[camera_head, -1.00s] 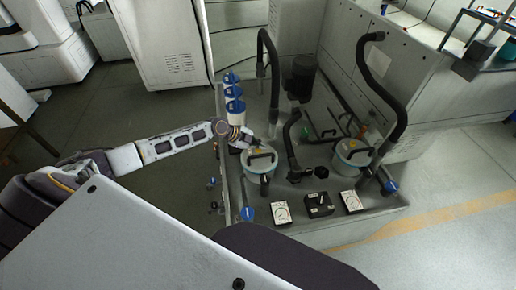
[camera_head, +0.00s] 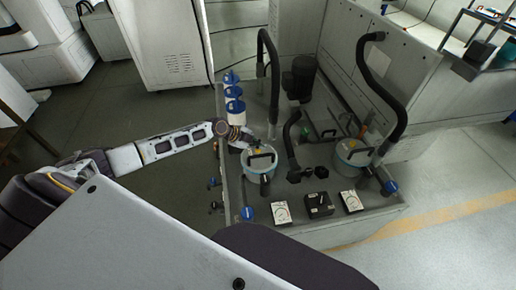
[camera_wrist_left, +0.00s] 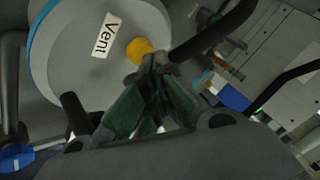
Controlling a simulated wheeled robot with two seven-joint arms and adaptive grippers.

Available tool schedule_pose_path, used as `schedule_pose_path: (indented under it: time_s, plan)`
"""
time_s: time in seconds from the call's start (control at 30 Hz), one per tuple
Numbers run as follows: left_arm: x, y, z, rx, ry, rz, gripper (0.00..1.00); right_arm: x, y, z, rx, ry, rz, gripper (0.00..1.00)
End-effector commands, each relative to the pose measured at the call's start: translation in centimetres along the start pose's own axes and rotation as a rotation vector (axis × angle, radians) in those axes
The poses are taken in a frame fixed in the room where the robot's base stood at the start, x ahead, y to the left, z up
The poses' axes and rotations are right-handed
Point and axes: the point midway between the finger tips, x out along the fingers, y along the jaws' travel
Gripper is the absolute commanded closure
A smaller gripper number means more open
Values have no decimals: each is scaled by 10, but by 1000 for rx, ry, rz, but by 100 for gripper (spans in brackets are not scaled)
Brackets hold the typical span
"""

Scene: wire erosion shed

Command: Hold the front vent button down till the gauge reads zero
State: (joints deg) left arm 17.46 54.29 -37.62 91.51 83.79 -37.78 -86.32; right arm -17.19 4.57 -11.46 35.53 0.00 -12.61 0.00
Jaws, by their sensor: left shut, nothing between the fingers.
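A grey-lidded canister (camera_head: 259,178) with a black bar handle stands at the left of the bench. Its yellow vent button (camera_wrist_left: 138,50) sits beside a "Vent" label (camera_wrist_left: 106,36) in the left wrist view. My left gripper (camera_wrist_left: 155,72) is shut and empty, its fingertips at the button's lower edge in that view. I cannot tell whether they touch it or whether it is pressed. In the head view the gripper (camera_head: 252,142) reaches the lid from the left. Two white dial gauges, left (camera_head: 281,212) and right (camera_head: 351,201), are too small to read. My right gripper is out of view.
A second, similar canister (camera_head: 347,168) stands to the right. A black switch box (camera_head: 319,205) sits between the gauges. Black hoses (camera_head: 381,82) rise behind, and blue-topped filters (camera_head: 235,106) line the left edge.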

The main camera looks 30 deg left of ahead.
Motion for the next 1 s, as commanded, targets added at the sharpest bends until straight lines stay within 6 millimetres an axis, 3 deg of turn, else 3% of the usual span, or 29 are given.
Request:
schedule_pose_path:
  time_s: [1.0]
  plan:
    - [-12,-8,-8,0,-1,1,100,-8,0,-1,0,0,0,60]
